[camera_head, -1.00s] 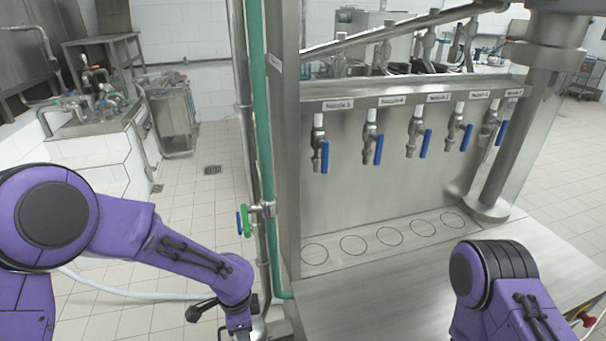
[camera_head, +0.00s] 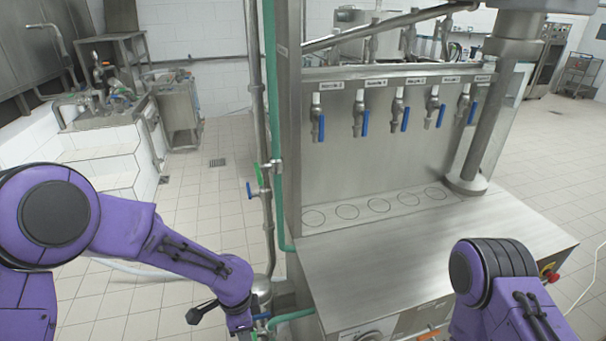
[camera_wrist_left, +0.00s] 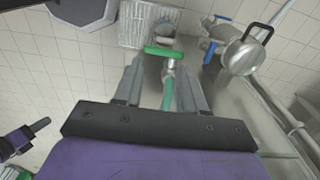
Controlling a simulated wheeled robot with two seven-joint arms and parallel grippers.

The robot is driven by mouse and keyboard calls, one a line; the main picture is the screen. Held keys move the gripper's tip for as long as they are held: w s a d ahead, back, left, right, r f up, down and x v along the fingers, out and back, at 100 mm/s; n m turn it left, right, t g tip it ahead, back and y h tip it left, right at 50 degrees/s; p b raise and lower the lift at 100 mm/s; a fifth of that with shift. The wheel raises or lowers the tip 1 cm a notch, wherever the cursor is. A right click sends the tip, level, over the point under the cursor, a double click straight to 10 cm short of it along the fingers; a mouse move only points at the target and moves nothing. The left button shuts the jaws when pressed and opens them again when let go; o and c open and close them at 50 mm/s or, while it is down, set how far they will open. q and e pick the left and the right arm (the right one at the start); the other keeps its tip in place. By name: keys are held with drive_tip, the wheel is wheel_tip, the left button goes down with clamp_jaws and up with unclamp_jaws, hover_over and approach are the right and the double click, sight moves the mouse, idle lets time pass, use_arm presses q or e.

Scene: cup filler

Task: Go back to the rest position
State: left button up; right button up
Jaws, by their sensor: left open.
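My left gripper (camera_wrist_left: 160,65) is open in the left wrist view, its two fingers apart with no object held. A green valve handle (camera_wrist_left: 165,51) and a green pipe (camera_wrist_left: 168,82) show between and beyond the fingers; I cannot tell the distance. In the head view my purple left arm (camera_head: 165,235) reaches in from the left and its hand is cut off at the bottom edge. My purple right arm (camera_head: 500,285) is bent at the lower right, its gripper out of frame.
The steel cup filler (camera_head: 340,170) has several blue-handled nozzles above a worktop (camera_head: 420,250) with ringed spots and no cups. A vertical green pipe (camera_head: 272,120) with valves runs along its left side. Tiled floor (camera_head: 225,195) lies open to the left. A red button (camera_head: 552,277) is at the right front.

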use_arm(q)
drive_tip(key=s+a+f+n+t+h, duration=0.1)
drive_tip(key=s+a+f+n+h, duration=0.15)
drive_tip(key=s+f+n, duration=1)
drive_tip(key=s+a+f+n+t+y+b, duration=0.1)
drive_tip(key=s+a+n+t+y, duration=0.1)
drive_tip(key=s+a+n+y, duration=0.65)
drive_tip(key=s+a+f+h+b, duration=0.1)
drive_tip(key=a+f+b, duration=0.1)
drive_tip(key=f+b, duration=0.5)
drive_tip(key=s+a+f+h+b, duration=0.1)
drive_tip(key=a+f+b, duration=0.2)
drive_tip(key=f+b, duration=0.3)
drive_tip(key=shift+s+a+f+b, duration=0.15)
drive_tip(key=shift+a+f+b, duration=0.2)
drive_tip(key=shift+f, duration=0.3)
use_arm(e)
wheel_tip(320, 180, down, 15)
drive_tip(key=shift+w, duration=0.25)
use_arm(q)
drive_tip(key=shift+d, duration=0.15)
